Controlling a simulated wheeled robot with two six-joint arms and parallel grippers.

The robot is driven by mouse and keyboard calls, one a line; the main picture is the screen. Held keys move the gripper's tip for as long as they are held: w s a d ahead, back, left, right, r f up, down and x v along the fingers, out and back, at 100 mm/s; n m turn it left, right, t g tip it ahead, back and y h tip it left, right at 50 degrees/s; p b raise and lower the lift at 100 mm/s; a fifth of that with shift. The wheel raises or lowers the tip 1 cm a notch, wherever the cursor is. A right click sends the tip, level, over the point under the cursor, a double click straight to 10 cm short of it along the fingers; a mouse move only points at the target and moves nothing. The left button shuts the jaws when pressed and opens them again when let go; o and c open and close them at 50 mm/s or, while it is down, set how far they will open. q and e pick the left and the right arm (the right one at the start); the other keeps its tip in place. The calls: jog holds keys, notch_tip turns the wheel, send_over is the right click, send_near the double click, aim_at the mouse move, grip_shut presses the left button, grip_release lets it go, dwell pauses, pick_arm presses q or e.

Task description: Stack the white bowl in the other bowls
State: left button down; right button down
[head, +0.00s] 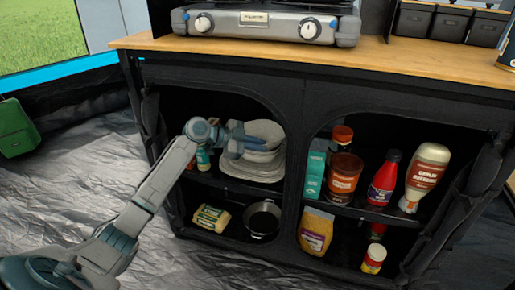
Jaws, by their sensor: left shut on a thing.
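The white bowl (264,131) is tilted at the top of the dish stack, on the upper left shelf of the black cabinet. My left gripper (243,142) reaches into that compartment from the left and is shut on the white bowl's left side. The other bowls (262,157) sit just below it, on pale square plates (252,173). The gripper hides part of the bowls, and I cannot tell whether the white bowl touches the one below. My right gripper is not in view.
A bottle (203,158) stands left of the dishes, partly behind my arm. A pan (262,219) and a yellow packet (211,217) are on the shelf below. A divider (294,170) separates the sauce bottles (384,178) at right. A wooden top (220,48) overhangs with a stove (265,22).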

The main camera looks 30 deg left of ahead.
pick_arm(q)
jog(key=c, duration=1.5)
grip_release()
jog(key=shift+r, duration=0.1)
